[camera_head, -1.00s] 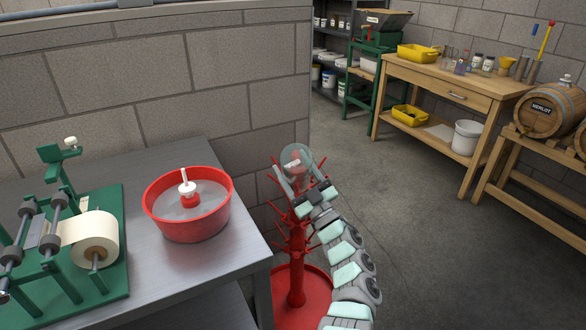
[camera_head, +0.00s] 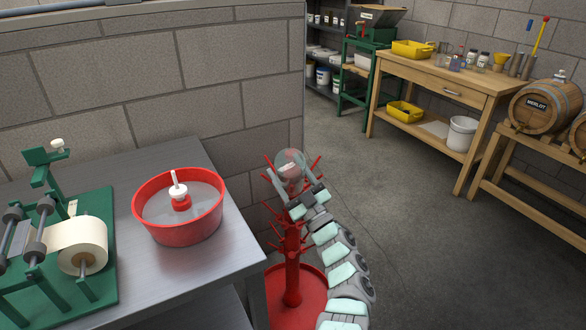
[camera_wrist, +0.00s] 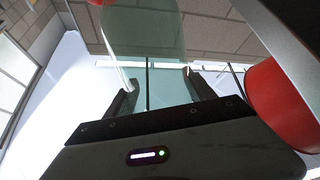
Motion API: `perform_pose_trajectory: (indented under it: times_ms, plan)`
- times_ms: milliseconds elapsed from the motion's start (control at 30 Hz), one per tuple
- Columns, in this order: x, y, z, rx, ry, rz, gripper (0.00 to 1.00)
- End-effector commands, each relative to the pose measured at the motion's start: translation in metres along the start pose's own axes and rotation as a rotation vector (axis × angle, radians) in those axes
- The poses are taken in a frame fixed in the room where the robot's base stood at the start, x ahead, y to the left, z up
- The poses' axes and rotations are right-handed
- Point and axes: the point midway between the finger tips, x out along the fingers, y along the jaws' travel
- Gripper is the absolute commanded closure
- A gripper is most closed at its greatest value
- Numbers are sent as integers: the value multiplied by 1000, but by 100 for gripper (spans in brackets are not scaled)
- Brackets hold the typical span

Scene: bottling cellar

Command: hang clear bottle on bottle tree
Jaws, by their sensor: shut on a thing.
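The clear bottle (camera_head: 291,157) is at the top of the red bottle tree (camera_head: 291,243), seen with its round bottom end toward the camera. In the wrist view the clear bottle (camera_wrist: 147,40) rises between the fingers. My gripper (camera_head: 294,190) is shut on it. The tree's upper pegs show around and behind the bottle, and one red part shows through or just behind it. The bottle's neck is hidden, so I cannot tell whether a peg is inside it. The tree stands on a round red base on the floor.
A steel table (camera_head: 170,271) at left holds a red tub (camera_head: 178,238) with a white-topped plunger and a green labelling machine (camera_head: 90,290). A block wall (camera_head: 240,60) rises behind the tree. Open floor (camera_head: 410,220) lies at right, before a wooden workbench (camera_head: 450,92).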

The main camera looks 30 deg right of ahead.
Motion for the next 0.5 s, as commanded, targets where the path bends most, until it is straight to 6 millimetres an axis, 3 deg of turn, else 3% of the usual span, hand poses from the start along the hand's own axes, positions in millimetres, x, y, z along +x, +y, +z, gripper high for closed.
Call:
perform_pose_trajectory:
  times_ms: [367,400,500]
  plan:
    - [3,-9,2,5,7,-9,100]
    - [3,-9,2,5,7,-9,36]
    - [3,-9,2,5,6,-9,27]
